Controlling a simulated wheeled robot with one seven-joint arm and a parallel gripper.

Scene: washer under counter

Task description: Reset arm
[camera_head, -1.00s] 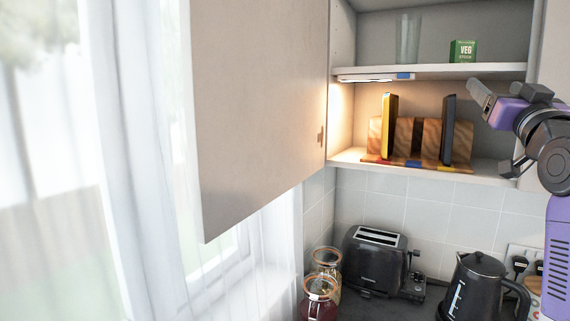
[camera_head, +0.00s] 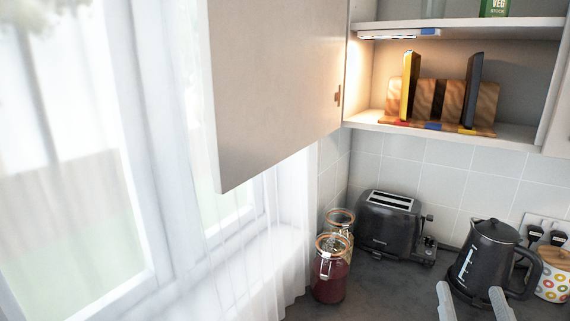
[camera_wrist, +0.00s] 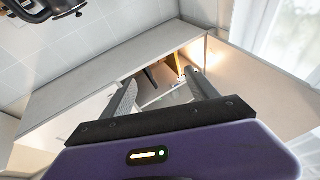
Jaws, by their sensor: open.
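My gripper (camera_head: 474,300) shows at the bottom right of the head view, with its two grey fingertips apart and nothing between them. It is low in front of the black kettle. In the wrist view my gripper (camera_wrist: 165,92) is also open and empty, its two grey fingers spread over the cupboard behind. The rest of my arm is out of the head view.
An open cupboard door (camera_head: 275,85) hangs at left of the lit shelf (camera_head: 445,132) with chopping boards (camera_head: 450,100). Curtains (camera_head: 170,120) are at left.

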